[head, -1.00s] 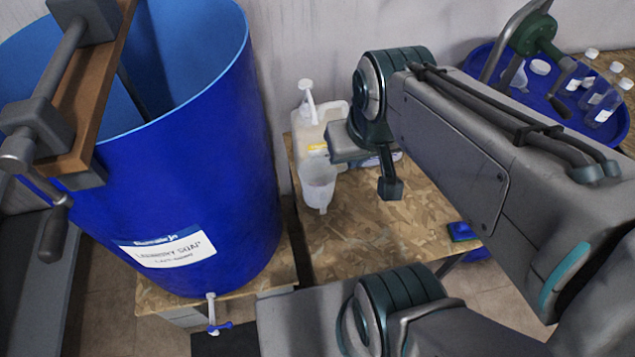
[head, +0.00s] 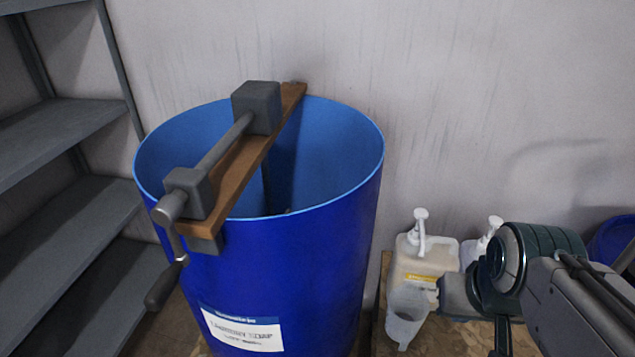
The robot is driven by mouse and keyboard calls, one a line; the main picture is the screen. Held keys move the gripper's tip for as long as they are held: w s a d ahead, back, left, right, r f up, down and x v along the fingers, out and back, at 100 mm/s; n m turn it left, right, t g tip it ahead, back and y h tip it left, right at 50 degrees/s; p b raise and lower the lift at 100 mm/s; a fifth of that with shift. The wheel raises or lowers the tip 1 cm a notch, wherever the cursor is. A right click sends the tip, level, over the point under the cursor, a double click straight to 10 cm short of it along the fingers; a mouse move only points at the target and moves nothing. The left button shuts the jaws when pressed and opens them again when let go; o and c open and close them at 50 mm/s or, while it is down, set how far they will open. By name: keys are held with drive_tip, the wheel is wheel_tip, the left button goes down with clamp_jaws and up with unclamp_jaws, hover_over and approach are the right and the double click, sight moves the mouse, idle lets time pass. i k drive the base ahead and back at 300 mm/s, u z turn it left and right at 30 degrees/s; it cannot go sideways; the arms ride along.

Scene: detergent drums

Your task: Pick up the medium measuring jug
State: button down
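My gripper (head: 480,325) is just right of the jug, at the end of my arm coming in from the right.
A large blue drum (head: 300,262) with a crank on a wooden bar (head: 262,150) fills the middle. The beige canister (head: 420,262) stands on a chipboard table (head: 455,338) by the wall. Grey shelves (head: 60,140) are left. Another blue vessel (head: 612,242) shows at the right edge.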

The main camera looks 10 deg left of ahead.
sight(407, 307)
drive_tip(key=k, duration=0.5)
drive_tip(key=z, duration=2.4)
drive_tip(key=k, duration=1.05)
drive_tip(key=u, duration=1.7)
drive_tip(key=i, duration=1)
drive_tip(key=z, duration=0.05)
